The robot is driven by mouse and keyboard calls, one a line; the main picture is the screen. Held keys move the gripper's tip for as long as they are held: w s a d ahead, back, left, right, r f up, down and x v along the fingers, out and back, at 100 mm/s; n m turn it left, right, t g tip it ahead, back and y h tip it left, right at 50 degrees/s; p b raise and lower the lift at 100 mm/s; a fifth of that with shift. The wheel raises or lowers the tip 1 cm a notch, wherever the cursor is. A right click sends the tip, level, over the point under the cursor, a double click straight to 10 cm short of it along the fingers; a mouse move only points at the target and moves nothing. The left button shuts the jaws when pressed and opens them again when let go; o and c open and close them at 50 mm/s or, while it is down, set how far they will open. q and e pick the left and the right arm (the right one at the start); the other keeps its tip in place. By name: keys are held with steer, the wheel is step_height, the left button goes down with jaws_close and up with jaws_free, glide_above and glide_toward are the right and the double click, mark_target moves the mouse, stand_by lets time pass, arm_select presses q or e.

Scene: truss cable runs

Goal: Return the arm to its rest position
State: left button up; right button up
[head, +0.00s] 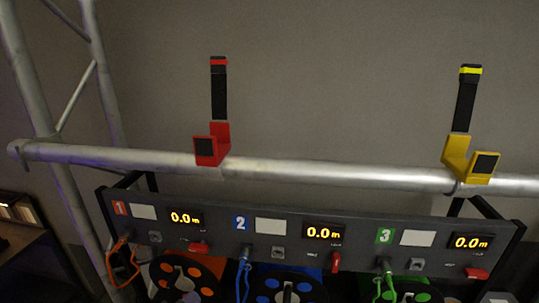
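Neither of my grippers shows in the head view, and I cannot make out either arm there. Their pose and whether they hold anything are out of sight.
A metal truss tube (330,172) crosses the view, with a red bracket (222,138) and a yellow bracket (456,158) on it, each with an upright black strap. Below hangs a dark panel (350,233) with three displays reading 0.0 m. Orange, blue and green cable reels sit under it.

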arm_select(q)
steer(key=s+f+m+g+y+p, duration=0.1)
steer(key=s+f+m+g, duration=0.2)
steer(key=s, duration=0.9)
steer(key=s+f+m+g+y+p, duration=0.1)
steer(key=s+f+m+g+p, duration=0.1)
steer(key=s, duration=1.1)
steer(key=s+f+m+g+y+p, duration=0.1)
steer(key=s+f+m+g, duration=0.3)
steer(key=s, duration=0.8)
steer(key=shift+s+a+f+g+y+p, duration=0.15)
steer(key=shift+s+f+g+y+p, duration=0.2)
steer(key=shift+p, duration=0.2)
